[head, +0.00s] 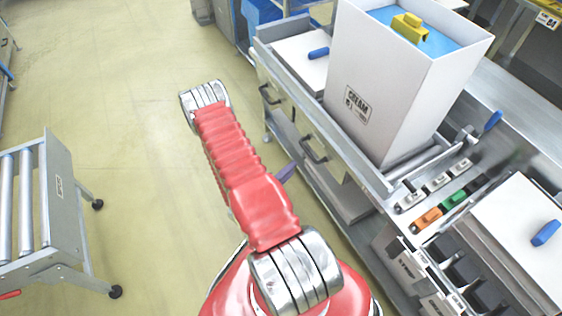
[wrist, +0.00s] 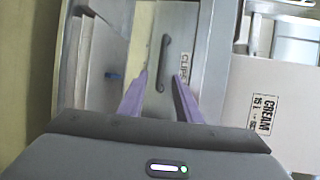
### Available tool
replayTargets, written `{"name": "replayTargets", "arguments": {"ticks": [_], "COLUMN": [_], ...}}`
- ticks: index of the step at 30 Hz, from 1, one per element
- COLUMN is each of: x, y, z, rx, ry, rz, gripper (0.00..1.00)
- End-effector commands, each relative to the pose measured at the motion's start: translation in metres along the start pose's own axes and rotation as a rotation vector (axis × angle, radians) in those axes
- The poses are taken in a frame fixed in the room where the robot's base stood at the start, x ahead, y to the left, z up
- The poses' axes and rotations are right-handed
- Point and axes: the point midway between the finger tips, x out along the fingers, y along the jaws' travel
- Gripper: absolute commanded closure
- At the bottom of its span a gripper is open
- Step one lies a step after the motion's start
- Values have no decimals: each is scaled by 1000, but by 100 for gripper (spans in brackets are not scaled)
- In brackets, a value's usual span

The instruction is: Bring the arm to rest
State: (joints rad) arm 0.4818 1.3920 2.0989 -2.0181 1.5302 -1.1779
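My gripper (wrist: 161,80) shows in the wrist view as two purple fingers, spread apart with nothing between them. Beyond them is a drawer front with a dark handle (wrist: 162,62). In the head view my red arm (head: 240,170) reaches away from its base over the floor, left of the workbench. Only a small purple tip (head: 286,173) of the gripper shows past the arm there. The rest of the gripper is hidden behind the arm.
A tall white box (head: 395,95) marked CREAM stands on the workbench, with blue lining and a yellow object (head: 410,27) at its top. White lids with blue handles lie on either side. A roller cart (head: 50,215) stands at left. The floor between is clear.

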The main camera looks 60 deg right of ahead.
Motion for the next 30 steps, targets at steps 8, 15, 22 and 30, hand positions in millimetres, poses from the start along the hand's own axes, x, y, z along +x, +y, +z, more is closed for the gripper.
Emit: {"name": "replayTargets", "arguments": {"ticks": [8,15,22,30], "x": [0,0,-6,-25], "y": [0,2,4,-20], "z": [1,0,-45,-93], "rx": [0,51,223,463], "ry": [-1,2,163,401], "rz": [0,7,4,-79], "gripper": [69,69,69,69]}}
